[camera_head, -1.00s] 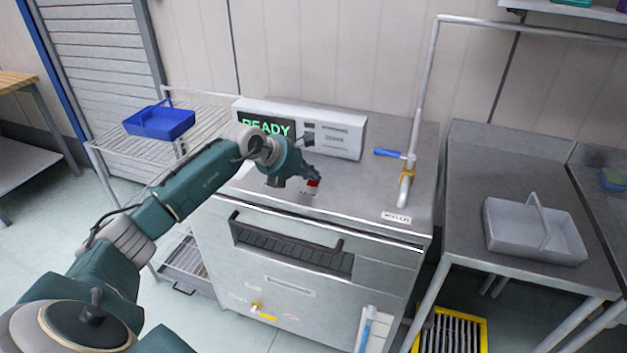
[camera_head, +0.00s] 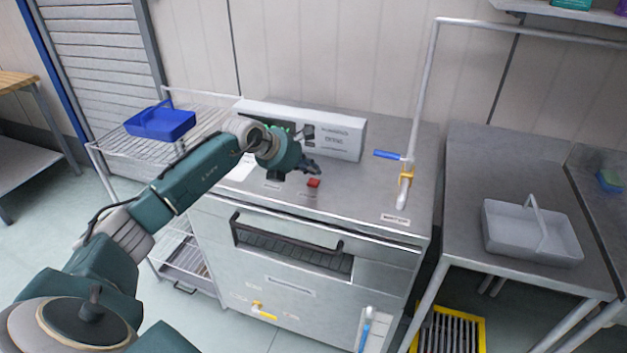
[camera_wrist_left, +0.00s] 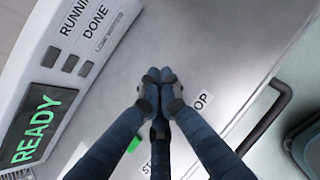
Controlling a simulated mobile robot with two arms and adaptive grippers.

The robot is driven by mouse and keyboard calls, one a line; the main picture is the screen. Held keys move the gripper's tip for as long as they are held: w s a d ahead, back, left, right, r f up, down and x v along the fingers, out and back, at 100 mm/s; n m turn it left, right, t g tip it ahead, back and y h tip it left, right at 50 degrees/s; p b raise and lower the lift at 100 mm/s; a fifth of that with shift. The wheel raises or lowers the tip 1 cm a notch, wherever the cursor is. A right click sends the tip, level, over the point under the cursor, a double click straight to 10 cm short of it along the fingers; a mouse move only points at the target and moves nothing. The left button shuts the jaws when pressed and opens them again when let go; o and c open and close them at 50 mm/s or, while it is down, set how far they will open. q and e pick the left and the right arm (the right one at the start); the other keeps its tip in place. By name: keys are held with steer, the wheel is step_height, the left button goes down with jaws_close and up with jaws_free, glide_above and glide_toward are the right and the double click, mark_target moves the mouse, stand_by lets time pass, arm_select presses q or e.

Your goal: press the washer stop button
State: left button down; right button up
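The washer (camera_head: 290,265) is a steel machine with a control box (camera_head: 345,138) at the back of its top. A red button (camera_head: 313,183) stands on the top near the front edge. My left gripper (camera_head: 314,170) is just above and behind it in the head view, with a small gap showing. In the left wrist view its fingertips (camera_wrist_left: 158,75) are together and hold nothing. There a green button (camera_wrist_left: 135,144) shows beside the fingers, and a label ending in "OP" (camera_wrist_left: 201,102) is partly covered. The red button is hidden there. The display (camera_wrist_left: 35,127) reads READY. My right gripper is out of view.
A blue tote (camera_head: 160,123) sits on a wire rack at left. A grey tote (camera_head: 530,245) sits on the steel table at right.

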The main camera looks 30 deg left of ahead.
mark_target(312, 183)
arm_select(q)
step_height(312, 183, up, 4)
steer(key=shift+r+p, duration=0.1)
steer(key=shift+p, duration=1)
